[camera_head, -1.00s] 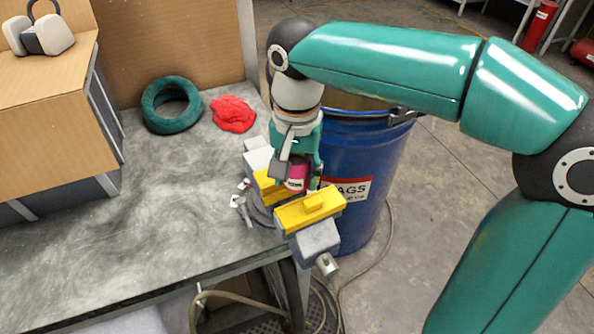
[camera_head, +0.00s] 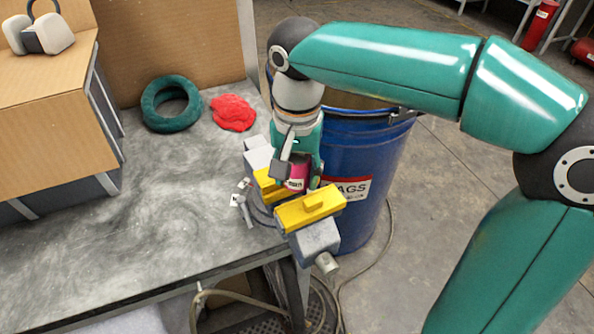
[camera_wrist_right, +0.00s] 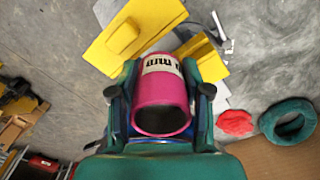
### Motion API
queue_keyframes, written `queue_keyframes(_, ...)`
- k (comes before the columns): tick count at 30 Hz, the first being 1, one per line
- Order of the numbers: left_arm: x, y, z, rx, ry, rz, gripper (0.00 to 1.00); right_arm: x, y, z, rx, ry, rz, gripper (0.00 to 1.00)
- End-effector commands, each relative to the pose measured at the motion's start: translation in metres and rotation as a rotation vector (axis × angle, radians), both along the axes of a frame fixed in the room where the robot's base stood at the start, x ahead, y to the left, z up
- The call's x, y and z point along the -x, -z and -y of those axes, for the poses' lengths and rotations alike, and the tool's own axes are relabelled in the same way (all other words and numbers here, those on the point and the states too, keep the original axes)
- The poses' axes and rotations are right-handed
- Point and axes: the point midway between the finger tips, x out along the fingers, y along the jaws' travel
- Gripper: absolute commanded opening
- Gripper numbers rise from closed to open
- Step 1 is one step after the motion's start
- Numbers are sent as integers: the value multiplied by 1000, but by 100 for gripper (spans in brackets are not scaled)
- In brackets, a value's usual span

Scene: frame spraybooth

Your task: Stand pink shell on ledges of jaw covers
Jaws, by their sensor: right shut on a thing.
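The pink shell (camera_wrist_right: 161,98) is a short open cylinder with a white printed label. My right gripper (camera_head: 295,172) is shut on it, one finger on each side in the right wrist view. In the head view the pink shell (camera_head: 297,183) shows only partly, between the fingers. The yellow jaw covers sit on a grey vise at the bench corner: a near one (camera_head: 311,209) with a raised block, and a far one (camera_head: 268,184) partly hidden. The shell is at the gap between the covers; I cannot tell whether it touches their ledges. My left gripper is out of view.
A blue drum (camera_head: 372,150) stands close behind the vise. On the bench (camera_head: 150,215) lie a teal ring (camera_head: 172,104), a red cloth (camera_head: 233,113) and small tags beside the vise. The bench's middle is clear. A cardboard-faced box stands at left.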

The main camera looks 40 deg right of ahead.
Motion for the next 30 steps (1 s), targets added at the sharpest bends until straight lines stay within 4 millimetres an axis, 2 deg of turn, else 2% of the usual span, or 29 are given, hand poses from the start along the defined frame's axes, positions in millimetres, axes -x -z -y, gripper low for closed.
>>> queue_keyframes(16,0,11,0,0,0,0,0,1,15,1,0,2,0,11)
queue_keyframes(17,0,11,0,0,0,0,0,0,15,1,0,2,0,50)
queue_keyframes(21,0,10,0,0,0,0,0,0,14,1,0,2,0,73)
queue_keyframes(22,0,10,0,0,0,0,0,0,14,1,0,2,0,78)
queue_keyframes(30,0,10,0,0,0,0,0,0,14,1,1,1,-1,78)
